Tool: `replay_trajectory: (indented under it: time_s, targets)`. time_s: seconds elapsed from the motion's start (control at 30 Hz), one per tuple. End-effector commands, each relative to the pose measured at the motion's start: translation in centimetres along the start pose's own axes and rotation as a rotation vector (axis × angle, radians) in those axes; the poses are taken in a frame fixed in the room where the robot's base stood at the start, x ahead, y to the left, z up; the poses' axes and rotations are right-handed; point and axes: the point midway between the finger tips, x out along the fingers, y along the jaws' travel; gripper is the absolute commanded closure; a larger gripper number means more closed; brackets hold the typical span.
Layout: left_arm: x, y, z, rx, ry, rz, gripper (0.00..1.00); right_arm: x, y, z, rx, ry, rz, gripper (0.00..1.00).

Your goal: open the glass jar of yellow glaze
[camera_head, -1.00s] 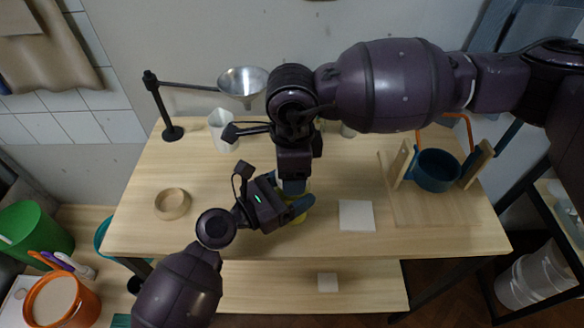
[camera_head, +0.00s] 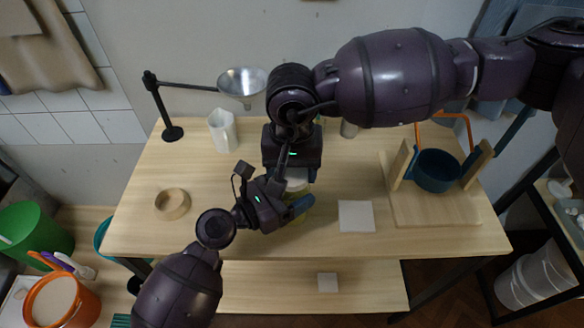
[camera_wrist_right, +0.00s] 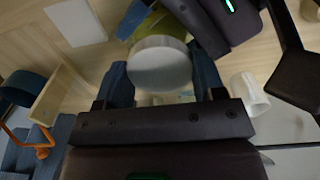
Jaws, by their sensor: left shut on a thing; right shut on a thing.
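The glass jar of yellow glaze (camera_head: 301,214) stands upright near the middle of the table, mostly covered by my grippers. Its pale round lid (camera_head: 297,184) shows just above the left gripper. In the right wrist view the lid (camera_wrist_right: 160,65) sits between the blue fingers, with the yellow jar body (camera_wrist_right: 150,24) beyond it. My left gripper (camera_head: 296,208) is shut on the jar body from the left. My right gripper (camera_wrist_right: 162,78) is above the jar, shut on the lid. I cannot tell whether the lid is loose.
A wooden ring (camera_head: 172,204) lies left. A white tile (camera_head: 356,216) lies just right of the jar.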

Motion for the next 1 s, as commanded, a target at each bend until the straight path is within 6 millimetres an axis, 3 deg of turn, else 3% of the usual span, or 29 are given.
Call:
replay_trajectory:
  time_s: [0.53, 1.0]
  targets:
    - [-0.03, 0.03, -0.09, -0.001, 0.002, 0.001, 0.94, -0.04, 0.03, 0.03, -0.736, -0.001, 0.0, 0.66]
    - [-0.03, 0.02, -0.09, -0.001, 0.002, 0.001, 0.94, -0.03, 0.04, 0.03, -0.788, -0.001, 0.0, 0.66]
